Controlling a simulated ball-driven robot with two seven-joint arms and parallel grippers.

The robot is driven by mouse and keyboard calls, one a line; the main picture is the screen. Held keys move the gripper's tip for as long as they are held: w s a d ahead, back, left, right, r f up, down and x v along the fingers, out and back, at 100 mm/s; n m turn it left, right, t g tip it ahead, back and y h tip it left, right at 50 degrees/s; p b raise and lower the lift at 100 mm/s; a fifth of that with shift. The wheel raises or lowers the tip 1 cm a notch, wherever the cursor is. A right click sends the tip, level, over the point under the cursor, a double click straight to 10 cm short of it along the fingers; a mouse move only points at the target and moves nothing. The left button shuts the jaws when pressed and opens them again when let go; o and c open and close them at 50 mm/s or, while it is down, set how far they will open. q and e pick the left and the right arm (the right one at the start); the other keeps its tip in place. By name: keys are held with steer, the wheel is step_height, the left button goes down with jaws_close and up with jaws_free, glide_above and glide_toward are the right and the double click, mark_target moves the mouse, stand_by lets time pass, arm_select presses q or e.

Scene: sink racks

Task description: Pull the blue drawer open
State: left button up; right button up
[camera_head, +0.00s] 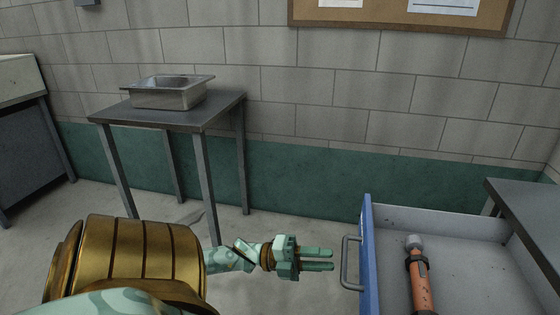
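The blue drawer (369,262) is at the lower right and stands pulled out, with its grey inside showing. Its grey bar handle (346,264) is on the left side of the blue front. My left gripper (333,259) is just left of the handle, with its pale green fingers pointing right at it. The two fingers are apart with a narrow gap and nothing between them. The fingertips look close to the handle but do not grasp it. My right gripper is not in view.
An orange tool with a grey head (421,285) lies in the drawer. A grey worktop (530,205) is at the right edge. A metal table (190,115) with a steel basin (168,95) stands at the back left. The floor between is clear.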

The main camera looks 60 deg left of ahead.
arm_select(q)
steer(key=v, duration=1.1)
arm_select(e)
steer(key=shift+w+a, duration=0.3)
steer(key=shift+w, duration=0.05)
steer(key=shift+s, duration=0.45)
